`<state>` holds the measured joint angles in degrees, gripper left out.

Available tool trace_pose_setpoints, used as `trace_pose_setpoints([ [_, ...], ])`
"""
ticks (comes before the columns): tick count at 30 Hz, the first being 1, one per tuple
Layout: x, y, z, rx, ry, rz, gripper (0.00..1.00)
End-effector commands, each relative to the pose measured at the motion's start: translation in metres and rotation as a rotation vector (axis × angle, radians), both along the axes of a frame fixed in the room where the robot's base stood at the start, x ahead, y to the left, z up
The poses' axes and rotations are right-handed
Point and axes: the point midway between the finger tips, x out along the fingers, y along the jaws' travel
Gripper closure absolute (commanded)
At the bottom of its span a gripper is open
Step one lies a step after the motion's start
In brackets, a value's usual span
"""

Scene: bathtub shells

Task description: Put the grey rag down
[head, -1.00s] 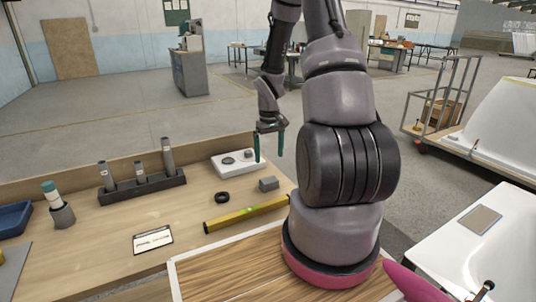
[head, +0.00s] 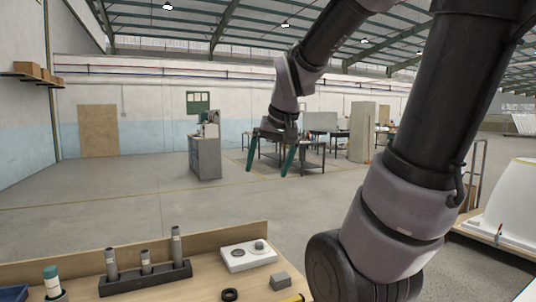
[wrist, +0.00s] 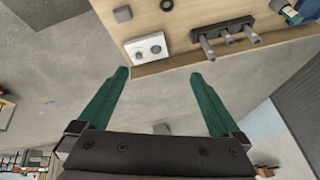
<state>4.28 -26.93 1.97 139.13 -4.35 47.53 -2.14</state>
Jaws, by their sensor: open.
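My gripper (head: 267,172) is raised above the workbench's level, its two green fingers apart with nothing between them. In the wrist view my gripper (wrist: 159,75) also shows open and empty. A small grey folded-looking piece (head: 280,282) lies on the workbench (head: 205,292), near its right end. It also shows in the wrist view (wrist: 122,14). It may be the grey rag, but it is too small to tell cloth from block. My gripper is apart from it.
A white plate with two round parts (head: 249,256) and a black ring (head: 229,295) lie close to the grey piece. A dark rack (head: 145,280) holds upright grey cylinders. A teal-capped bottle (head: 52,280) stands at left. Open floor lies beyond the bench.

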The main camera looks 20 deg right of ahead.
Motion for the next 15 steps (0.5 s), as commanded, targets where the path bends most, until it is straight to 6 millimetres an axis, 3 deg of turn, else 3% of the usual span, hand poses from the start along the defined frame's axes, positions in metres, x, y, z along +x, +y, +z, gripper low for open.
trace_pose_setpoints([
  [3, -0.033, 0.015, 0.023, 0.064, -0.073, -0.013, 0.00],
  [6, -0.052, 0.023, 0.033, 0.107, -0.107, -0.019, 0.00],
  [15, -0.067, 0.029, 0.039, 0.146, -0.130, -0.023, 0.00],
])
